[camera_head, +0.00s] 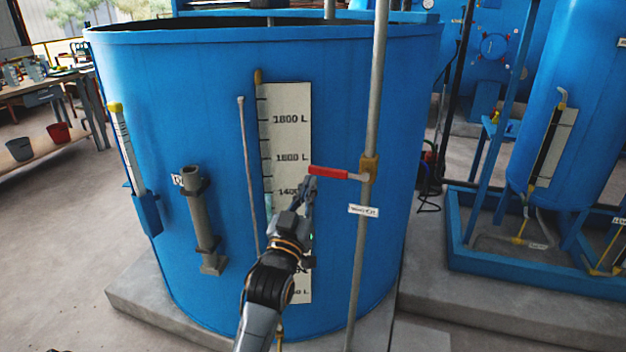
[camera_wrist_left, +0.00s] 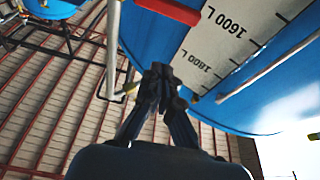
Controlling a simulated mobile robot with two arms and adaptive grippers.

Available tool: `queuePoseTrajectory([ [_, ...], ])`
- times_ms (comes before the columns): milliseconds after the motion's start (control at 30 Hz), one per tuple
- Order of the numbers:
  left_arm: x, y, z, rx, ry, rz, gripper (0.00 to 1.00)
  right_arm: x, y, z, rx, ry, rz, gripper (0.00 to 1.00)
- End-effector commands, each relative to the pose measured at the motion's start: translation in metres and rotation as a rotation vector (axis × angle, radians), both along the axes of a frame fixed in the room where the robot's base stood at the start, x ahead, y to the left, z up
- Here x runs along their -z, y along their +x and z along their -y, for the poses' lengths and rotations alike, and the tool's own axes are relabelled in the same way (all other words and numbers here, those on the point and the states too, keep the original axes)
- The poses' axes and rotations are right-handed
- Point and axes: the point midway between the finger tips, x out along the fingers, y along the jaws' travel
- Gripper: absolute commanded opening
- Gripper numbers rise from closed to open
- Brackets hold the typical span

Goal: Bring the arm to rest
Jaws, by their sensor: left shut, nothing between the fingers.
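My left gripper (camera_head: 308,187) is raised in front of a blue tank (camera_head: 215,110), just below the left end of a red valve handle (camera_head: 328,172). Its fingers are shut and hold nothing. In the left wrist view the closed fingertips (camera_wrist_left: 160,78) point up, with the red handle (camera_wrist_left: 170,10) beyond them at the top. I cannot tell whether the fingers touch the handle. The handle lies about level, joined to a vertical grey pipe (camera_head: 372,110). My arm covers part of the white litre scale (camera_head: 290,130). My right gripper is not in view.
A thin rod (camera_head: 248,170) runs beside the scale, and a short grey pipe (camera_head: 198,220) is fixed to the tank's left side. The tank stands on a concrete plinth (camera_head: 140,290). A second blue vessel (camera_head: 580,110) stands at right. Open floor lies at left.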

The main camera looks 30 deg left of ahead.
Motion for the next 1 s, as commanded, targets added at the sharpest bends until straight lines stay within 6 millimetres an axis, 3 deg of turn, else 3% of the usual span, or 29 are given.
queuePoseTrajectory([
  [567,0.001,-0.001,0.001,0.001,0.000,0.000,0.00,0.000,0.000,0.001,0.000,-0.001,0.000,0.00],
  [667,0.014,0.004,0.003,0.009,-0.005,-0.029,0.00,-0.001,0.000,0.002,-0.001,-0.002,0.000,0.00],
  [767,0.053,0.017,0.010,0.031,-0.015,-0.112,0.00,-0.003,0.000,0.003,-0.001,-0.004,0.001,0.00],
  [867,0.118,0.031,0.024,0.066,-0.031,-0.244,0.00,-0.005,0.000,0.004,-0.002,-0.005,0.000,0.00],
  [1000,0.224,0.032,0.048,0.119,-0.050,-0.453,0.00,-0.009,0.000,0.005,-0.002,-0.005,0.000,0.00],
])
